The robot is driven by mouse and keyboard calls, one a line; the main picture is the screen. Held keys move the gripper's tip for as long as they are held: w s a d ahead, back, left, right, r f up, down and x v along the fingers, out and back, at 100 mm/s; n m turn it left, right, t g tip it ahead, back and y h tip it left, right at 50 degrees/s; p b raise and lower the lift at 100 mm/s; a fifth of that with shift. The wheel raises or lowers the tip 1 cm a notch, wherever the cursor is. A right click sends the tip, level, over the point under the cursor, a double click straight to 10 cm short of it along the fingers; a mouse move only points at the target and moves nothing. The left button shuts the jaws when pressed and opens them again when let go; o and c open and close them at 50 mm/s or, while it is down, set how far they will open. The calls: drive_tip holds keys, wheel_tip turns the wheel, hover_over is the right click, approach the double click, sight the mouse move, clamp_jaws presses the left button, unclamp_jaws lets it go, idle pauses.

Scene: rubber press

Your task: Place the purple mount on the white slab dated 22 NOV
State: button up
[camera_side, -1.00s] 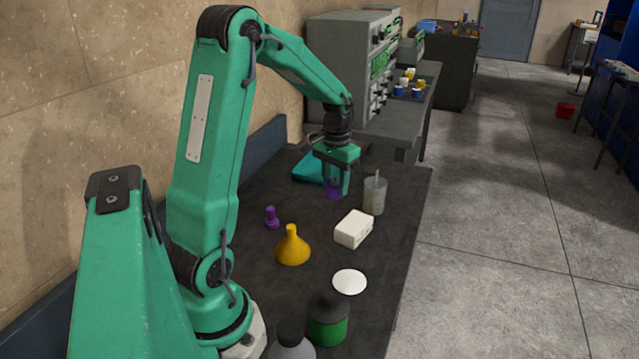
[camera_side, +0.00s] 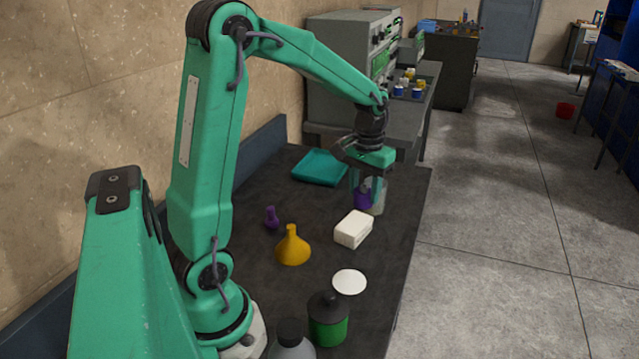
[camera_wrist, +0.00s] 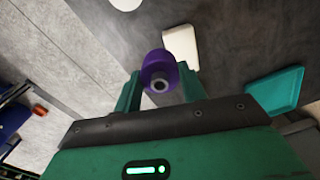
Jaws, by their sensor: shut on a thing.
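My gripper (camera_side: 366,190) is shut on the purple mount (camera_side: 362,199), which hangs between the fingers above the dark bench. In the wrist view the mount (camera_wrist: 158,68) is a round purple piece with a hole in its end, between the two green fingers (camera_wrist: 160,88). A white block-like slab (camera_side: 352,229) lies on the bench in front of the gripper, apart from the mount. The slab also shows beyond the mount in the wrist view (camera_wrist: 181,46). No date is legible on it.
A teal tray (camera_side: 320,167) lies behind. A small purple piece (camera_side: 271,217), yellow funnel (camera_side: 292,247), white disc (camera_side: 349,282) and dark-topped green bottle (camera_side: 328,322) stand nearer.

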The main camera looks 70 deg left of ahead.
drive_tip(key=d+r, duration=0.1)
drive_tip(key=d, duration=0.5)
drive_tip(key=shift+r+n, duration=0.4)
drive_tip(key=shift+w, duration=0.1)
hover_over(355, 222)
wheel_tip(355, 222, down, 7)
drive_tip(key=shift+f, duration=2)
drive_tip(key=shift+f, duration=0.1)
drive_tip(key=o, duration=1)
drive_tip(key=shift+o, duration=0.2)
